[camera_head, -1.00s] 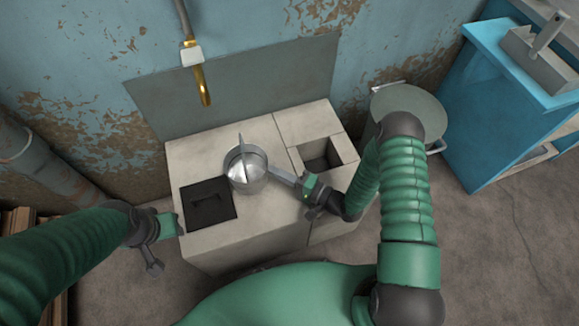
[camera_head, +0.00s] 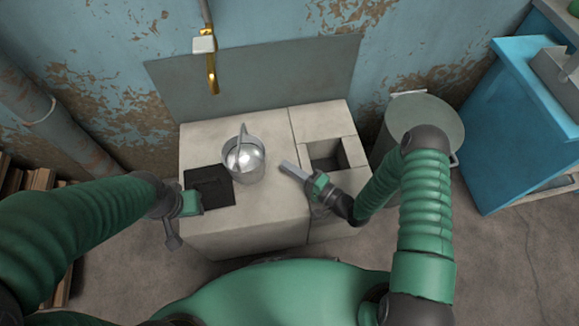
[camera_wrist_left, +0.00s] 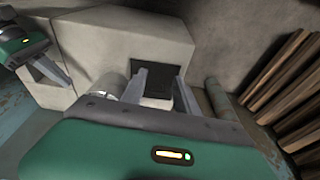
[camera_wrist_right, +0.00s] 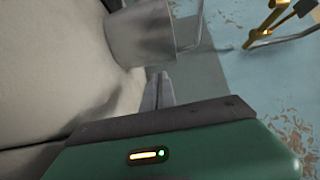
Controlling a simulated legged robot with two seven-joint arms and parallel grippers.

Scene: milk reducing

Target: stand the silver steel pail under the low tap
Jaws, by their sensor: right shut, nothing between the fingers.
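The silver steel pail (camera_head: 247,168) stands upright on the pale stone block, its handle raised, just right of the black square plate. The brass tap (camera_head: 212,76) hangs on the wall behind, its spout above and left of the pail in the head view. My right gripper (camera_head: 283,166) is shut and empty, a small gap to the right of the pail. The right wrist view shows the pail (camera_wrist_right: 140,38) beyond the closed fingers (camera_wrist_right: 159,80). My left gripper (camera_head: 190,202) is at the block's left front edge; its fingers show apart and empty in the left wrist view (camera_wrist_left: 160,88).
The stone block (camera_head: 250,215) has a black plate (camera_head: 212,188) at left and a square recess (camera_head: 325,158) at right. A grey bin (camera_head: 430,112) and a blue cabinet (camera_head: 505,130) stand right. Stacked wood (camera_wrist_left: 285,80) lies left of the block.

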